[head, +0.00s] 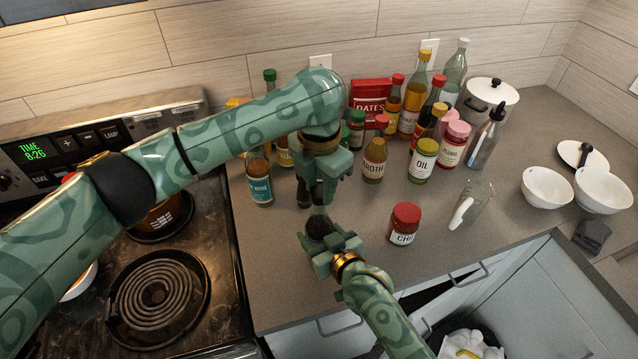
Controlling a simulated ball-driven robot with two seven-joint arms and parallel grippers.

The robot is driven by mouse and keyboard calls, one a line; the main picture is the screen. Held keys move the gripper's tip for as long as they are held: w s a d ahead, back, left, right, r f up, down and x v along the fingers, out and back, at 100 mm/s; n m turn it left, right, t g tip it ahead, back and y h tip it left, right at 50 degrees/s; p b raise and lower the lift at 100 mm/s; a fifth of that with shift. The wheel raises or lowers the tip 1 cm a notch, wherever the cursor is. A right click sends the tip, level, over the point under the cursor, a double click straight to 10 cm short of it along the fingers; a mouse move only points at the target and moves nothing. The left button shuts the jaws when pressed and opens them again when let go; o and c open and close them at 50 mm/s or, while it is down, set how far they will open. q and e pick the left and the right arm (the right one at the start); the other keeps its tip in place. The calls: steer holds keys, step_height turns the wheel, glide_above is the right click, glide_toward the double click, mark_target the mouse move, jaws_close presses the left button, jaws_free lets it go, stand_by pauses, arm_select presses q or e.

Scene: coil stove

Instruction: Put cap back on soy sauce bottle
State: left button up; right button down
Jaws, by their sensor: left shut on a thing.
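My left gripper (319,192) comes down from above over the counter's front left part. It is shut on a small dark thing, mostly hidden by its fingers; I cannot tell whether this is the cap or the bottle's neck. Just below it in the head view, a dark rounded thing (318,227), possibly the soy sauce bottle, stands at my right gripper (322,243). The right gripper comes in from the lower right, close to the left one. Its fingers are beside the dark thing; whether they grip it is unclear. No soy sauce label is readable.
A red-capped jar (404,224) stands close to the right. A broth bottle (374,160), an oil jar (423,161) and several other bottles crowd behind. A clear glass (471,206) and white bowls (547,188) are farther right. The coil stove (157,298) is left.

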arm_select(q)
steer(key=m, duration=0.9)
steer(key=shift+m, duration=0.3)
steer(key=o, duration=0.9)
steer(key=shift+o, duration=0.2)
steer(key=shift+r, duration=2.25)
steer(key=shift+c, duration=0.3)
